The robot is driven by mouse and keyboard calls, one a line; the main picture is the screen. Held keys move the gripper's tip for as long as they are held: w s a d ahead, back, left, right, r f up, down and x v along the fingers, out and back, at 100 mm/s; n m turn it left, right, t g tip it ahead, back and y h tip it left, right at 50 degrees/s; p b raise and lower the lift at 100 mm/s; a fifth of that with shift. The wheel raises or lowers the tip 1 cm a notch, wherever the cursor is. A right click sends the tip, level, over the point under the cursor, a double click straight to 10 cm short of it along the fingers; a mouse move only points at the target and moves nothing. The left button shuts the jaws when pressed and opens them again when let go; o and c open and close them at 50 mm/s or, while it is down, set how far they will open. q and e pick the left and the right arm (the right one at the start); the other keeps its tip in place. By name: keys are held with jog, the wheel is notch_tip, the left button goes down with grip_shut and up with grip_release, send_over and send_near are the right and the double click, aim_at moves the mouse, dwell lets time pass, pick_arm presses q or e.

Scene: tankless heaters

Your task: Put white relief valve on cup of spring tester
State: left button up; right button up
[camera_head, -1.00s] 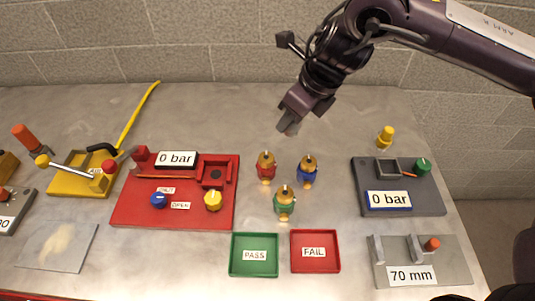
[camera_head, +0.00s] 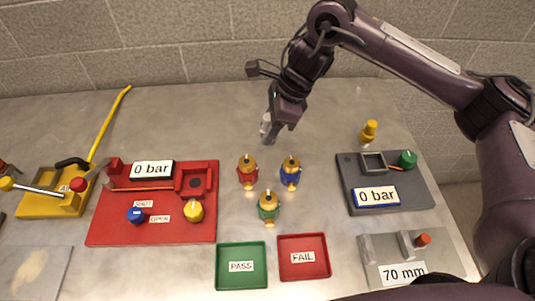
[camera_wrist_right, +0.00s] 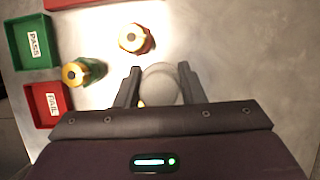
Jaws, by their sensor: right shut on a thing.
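The white relief valve (camera_head: 265,125) is between the fingers of my right gripper (camera_head: 270,134), over the back middle of the table. In the right wrist view the valve shows as a pale rounded body (camera_wrist_right: 160,82) with a finger on each side; its lower part is hidden. A dark grey device (camera_head: 417,192) with a square cup (camera_head: 373,162), a green knob and a "0 bar" display stands to the right, apart from the gripper. I take it for the spring tester, but its label does not say. My left gripper is not in view.
Red (camera_head: 247,172), blue (camera_head: 290,172) and green (camera_head: 268,207) valves stand just in front of the gripper. A yellow valve (camera_head: 369,132) stands behind the grey device. Green PASS (camera_head: 241,284) and red FAIL (camera_head: 303,273) trays lie in front. A red bench (camera_head: 110,228) is left.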

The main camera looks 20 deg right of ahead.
notch_tip(320, 180, down, 6)
jog(key=shift+f+b, duration=0.15)
jog(key=shift+b, duration=0.15)
jog(key=shift+f, duration=1.55)
jog(key=shift+f, duration=0.1)
jog(key=o, duration=1.1)
